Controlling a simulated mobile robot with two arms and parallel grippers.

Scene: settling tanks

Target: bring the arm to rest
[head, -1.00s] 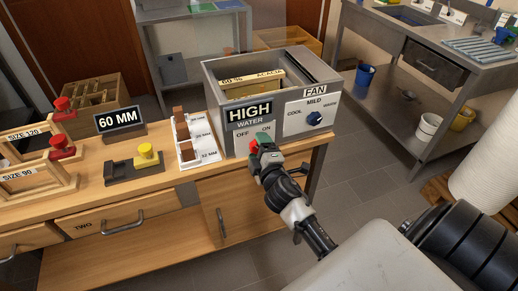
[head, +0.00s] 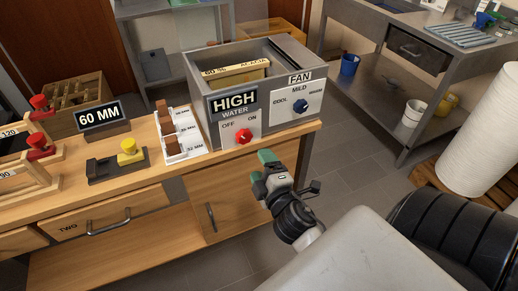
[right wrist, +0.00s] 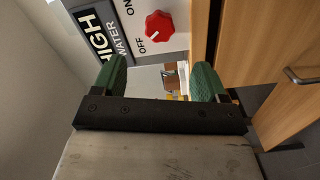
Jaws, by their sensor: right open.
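My right gripper (head: 262,172) is open and empty. Its green fingertips are apart, in front of and below the grey tank's front panel. The red water knob (head: 244,136) sits on that panel under the OFF and ON labels, clear of the fingers. In the right wrist view, the red knob (right wrist: 158,25) shows beyond the open right gripper (right wrist: 159,80), with a gap between them. My left gripper is not in view.
The grey tank (head: 213,98) stands on the wooden bench (head: 60,204). A blue fan knob (head: 300,106) is on its panel. A yellow-knobbed block (head: 117,167) and a 60 MM sign (head: 101,116) stand left. Open floor (head: 345,165) lies right of the bench.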

